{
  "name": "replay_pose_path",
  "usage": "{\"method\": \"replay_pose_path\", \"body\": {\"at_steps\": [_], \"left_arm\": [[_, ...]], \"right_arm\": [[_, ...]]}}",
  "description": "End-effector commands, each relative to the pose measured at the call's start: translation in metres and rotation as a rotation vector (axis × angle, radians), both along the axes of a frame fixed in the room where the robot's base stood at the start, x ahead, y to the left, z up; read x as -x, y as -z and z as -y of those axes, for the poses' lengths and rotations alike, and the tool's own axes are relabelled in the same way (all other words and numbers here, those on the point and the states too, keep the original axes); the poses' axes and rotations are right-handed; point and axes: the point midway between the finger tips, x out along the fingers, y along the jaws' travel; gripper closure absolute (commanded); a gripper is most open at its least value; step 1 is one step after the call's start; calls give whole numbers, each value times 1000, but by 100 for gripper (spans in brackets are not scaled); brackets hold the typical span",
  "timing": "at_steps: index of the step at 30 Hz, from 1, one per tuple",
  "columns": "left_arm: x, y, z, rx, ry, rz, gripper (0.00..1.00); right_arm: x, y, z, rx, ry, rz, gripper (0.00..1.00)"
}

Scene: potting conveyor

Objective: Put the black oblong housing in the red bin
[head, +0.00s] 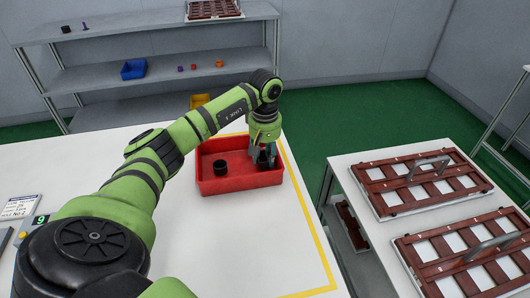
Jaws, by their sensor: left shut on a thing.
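The red bin (240,184) stands on the white table, near its back edge. A black, round-looking part (220,168) sits in the left half of the bin. My left gripper (264,160) points down over the right half of the bin, its fingertips at about rim level. It is shut on a small dark piece (263,157), which looks like the black oblong housing; the fingers hide most of its shape. I cannot tell if it touches the bin floor. My right gripper is not in view.
Yellow tape (309,225) marks the white table (210,245) around the bin. A side table on the right holds brown frames with handles (420,178). Shelves (170,75) at the back hold a blue bin (134,69) and small parts. The table front is clear.

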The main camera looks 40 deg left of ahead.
Motion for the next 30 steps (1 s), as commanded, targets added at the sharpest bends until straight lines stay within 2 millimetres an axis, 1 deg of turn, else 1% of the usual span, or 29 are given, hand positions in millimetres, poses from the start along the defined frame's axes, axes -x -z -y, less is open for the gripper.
{"method": "replay_pose_path", "body": {"at_steps": [5,8,9,10,11,20,23,24,26,29,30], "left_arm": [[0,0,0,1,0,1,80],[0,4,0,0,0,0,80],[0,4,0,1,0,1,53],[0,3,0,1,0,1,41],[0,3,0,1,0,1,37],[0,2,0,1,0,1,37],[0,-3,0,1,0,1,37],[-1,-5,0,0,0,4,37],[-2,-14,0,1,1,6,37],[-2,-33,0,0,1,6,37],[-2,-42,0,0,0,8,37]], "right_arm": [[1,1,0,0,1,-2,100],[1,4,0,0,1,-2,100],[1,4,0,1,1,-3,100],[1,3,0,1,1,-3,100],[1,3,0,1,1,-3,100],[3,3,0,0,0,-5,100],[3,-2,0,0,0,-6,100],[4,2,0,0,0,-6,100],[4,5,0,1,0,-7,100],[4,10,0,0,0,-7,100],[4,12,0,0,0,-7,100]]}}
